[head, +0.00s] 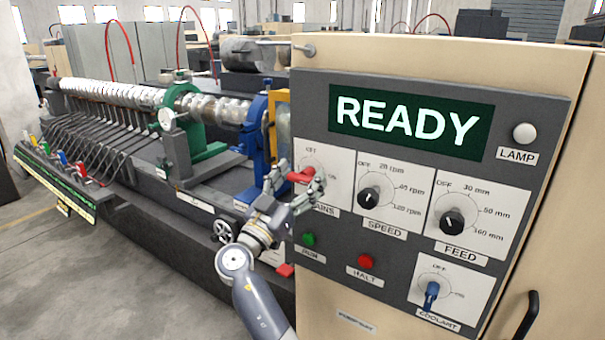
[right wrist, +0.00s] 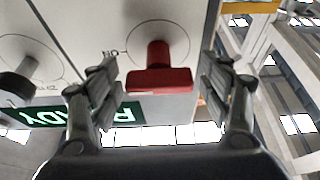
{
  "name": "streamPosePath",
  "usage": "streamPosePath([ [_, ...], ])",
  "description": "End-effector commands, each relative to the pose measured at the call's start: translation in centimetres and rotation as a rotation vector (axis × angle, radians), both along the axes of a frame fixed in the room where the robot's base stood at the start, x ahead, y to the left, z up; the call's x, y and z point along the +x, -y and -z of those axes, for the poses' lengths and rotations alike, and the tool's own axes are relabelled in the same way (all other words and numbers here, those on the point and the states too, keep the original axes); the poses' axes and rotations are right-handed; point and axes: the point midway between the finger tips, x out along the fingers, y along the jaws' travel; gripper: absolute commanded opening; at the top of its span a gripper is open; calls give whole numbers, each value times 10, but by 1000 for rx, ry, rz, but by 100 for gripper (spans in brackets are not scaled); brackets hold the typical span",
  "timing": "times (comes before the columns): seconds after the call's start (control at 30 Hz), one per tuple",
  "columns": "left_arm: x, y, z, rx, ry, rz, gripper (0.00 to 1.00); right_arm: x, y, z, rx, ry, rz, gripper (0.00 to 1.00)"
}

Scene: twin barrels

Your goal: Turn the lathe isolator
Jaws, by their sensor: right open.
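The lathe isolator is a red handle (head: 301,175) on the white MAINS plate at the left of the control panel (head: 400,240). In the right wrist view the red handle (right wrist: 160,79) is a crossbar on a short stem, lying across the picture between my fingers. My right gripper (head: 300,184) is open at the handle, one finger on each side. In the right wrist view my right gripper (right wrist: 160,85) shows a gap between each finger and the handle's ends. The MAINS label is partly hidden by my gripper. My left gripper is not in view.
The SPEED knob (head: 371,198) and FEED knob (head: 452,222) sit right of the isolator. Below are a green RUN button (head: 309,239), a red HALT button (head: 366,262) and a blue COOLANT handle (head: 431,296). The screen (head: 411,121) reads READY. The lathe (head: 200,105) stretches left.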

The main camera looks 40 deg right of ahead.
Motion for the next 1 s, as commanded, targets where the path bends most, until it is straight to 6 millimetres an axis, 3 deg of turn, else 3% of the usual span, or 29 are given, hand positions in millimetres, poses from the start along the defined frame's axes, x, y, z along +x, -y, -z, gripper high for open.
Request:
streamPosePath([
  [0.1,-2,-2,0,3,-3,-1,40,0,0,0,0,0,0,69],
  [0.3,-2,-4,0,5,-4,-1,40,0,0,0,0,0,0,27],
  [0.67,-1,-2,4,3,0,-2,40,0,1,0,-14,-29,-1,27],
  [1.0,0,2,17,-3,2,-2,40,0,0,0,-97,-220,0,27],
])
